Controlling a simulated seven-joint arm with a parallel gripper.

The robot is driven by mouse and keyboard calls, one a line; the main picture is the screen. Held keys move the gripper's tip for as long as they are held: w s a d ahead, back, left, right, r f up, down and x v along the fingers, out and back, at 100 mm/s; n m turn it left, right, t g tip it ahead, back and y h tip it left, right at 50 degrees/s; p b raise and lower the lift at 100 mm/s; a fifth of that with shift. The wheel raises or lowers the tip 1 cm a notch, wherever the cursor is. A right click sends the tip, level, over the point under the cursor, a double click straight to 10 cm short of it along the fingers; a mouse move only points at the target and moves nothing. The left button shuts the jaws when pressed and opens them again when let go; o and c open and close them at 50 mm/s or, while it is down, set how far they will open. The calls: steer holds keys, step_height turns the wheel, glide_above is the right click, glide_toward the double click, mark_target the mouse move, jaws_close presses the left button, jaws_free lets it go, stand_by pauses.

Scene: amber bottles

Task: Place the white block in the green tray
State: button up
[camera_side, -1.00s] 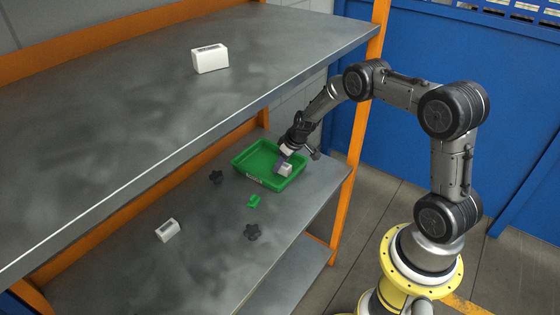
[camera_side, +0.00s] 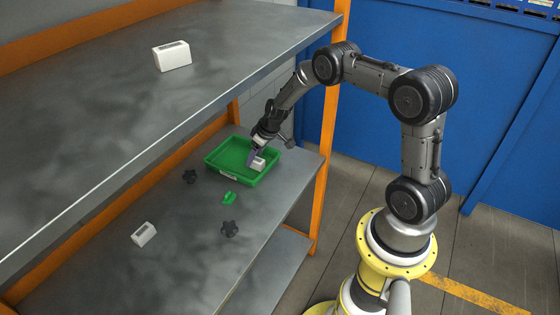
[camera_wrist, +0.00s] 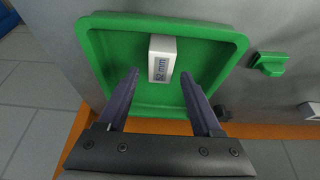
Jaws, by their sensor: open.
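The white block (camera_wrist: 162,58), with a printed label on its end, is inside the green tray (camera_wrist: 150,23) in the wrist view. In the side view the block (camera_side: 259,163) sits near the right side of the tray (camera_side: 222,167), just by my fingertips. My gripper (camera_wrist: 160,74) is open, its two dark fingers apart. In the wrist view the block lies in line with the gap between them, mostly beyond the tips. I see no finger pressed on it.
A small green part (camera_side: 229,198) and two black knobs (camera_side: 189,176) (camera_side: 229,229) lie on the lower shelf. Another white block (camera_side: 144,234) lies at its front left, and one (camera_side: 172,56) stands on the upper shelf. An orange post (camera_side: 329,140) rises right of the tray.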

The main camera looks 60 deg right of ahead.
mark_target(259, 161)
steer(key=v, duration=0.3)
steer(key=shift+s+r, duration=0.1)
steer(key=shift+r, duration=0.15)
steer(key=s, duration=1.1)
steer(key=shift+s+f, duration=0.25)
steer(key=s+a+r+y, duration=0.1)
steer(key=a+r, duration=0.5)
steer(key=r, duration=0.4)
steer(key=a+r, duration=0.5)
steer(key=r, duration=0.6)
steer(key=s+a+r, duration=0.3)
steer(key=s+r, duration=0.1)
steer(key=s, duration=0.5)
steer(key=s+a+r+t+h, duration=0.1)
steer(key=s+a+r, duration=0.3)
steer(key=s, duration=0.5)
steer(key=shift+s+a+r, duration=0.15)
steer(key=shift+s+r, duration=0.1)
steer(key=shift+r, duration=0.2)
